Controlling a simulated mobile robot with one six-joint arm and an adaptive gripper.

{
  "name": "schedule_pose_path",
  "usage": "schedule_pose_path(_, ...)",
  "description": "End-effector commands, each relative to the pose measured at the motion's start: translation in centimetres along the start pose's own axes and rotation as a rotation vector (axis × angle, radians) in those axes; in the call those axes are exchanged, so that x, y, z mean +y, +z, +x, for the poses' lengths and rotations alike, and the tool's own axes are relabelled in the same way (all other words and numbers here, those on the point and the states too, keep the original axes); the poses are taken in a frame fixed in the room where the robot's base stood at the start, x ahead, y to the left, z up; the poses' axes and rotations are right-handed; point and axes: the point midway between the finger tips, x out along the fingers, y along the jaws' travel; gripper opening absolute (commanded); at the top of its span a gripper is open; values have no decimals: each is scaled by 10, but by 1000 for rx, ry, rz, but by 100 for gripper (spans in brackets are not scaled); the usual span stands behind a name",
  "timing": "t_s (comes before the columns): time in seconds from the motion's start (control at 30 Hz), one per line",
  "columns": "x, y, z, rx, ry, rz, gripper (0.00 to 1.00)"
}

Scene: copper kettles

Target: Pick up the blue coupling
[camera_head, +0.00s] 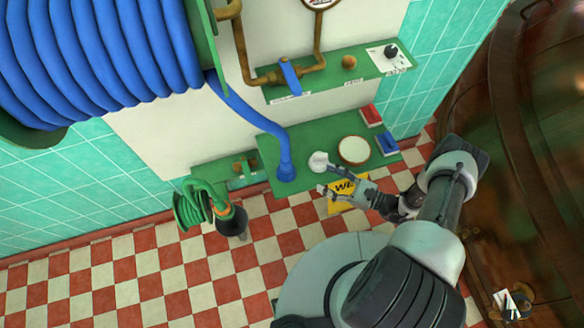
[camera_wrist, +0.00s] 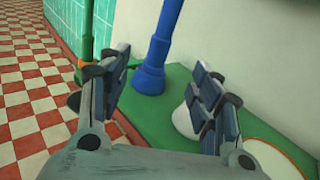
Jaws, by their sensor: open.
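The blue coupling (camera_head: 286,169) is the thick stepped end of a blue hose. It stands upright, wide end down, on a green shelf (camera_head: 270,150). In the wrist view the coupling (camera_wrist: 149,80) shows between my two fingers, beyond their tips, with a gap on each side. My gripper (camera_head: 328,180) is open and empty, to the right of the coupling in the head view and apart from it. The gripper (camera_wrist: 160,65) also fills the lower part of the wrist view.
A small white object (camera_head: 318,161) stands close to my fingers, partly hidden behind the right one in the wrist view. A round pale-topped item (camera_head: 353,150), red block (camera_head: 371,115) and blue block (camera_head: 387,143) stand farther right. A green hose reel (camera_head: 190,205) is at left.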

Motion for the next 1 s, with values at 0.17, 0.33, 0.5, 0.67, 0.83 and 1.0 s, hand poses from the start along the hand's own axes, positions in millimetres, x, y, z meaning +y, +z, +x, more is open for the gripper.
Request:
schedule_pose_path(0.17,15,-26,-2,-22,-86,54,58)
schedule_pose_path(0.33,16,-30,10,-26,-96,63,58)
schedule_pose_path(0.5,14,-29,45,-25,-91,61,58)
schedule_pose_path(0.67,11,-28,79,-25,-90,61,58)
schedule_pose_path(0.83,7,-27,108,-25,-93,60,58)
schedule_pose_path(1.0,5,-26,119,-25,-97,60,58)
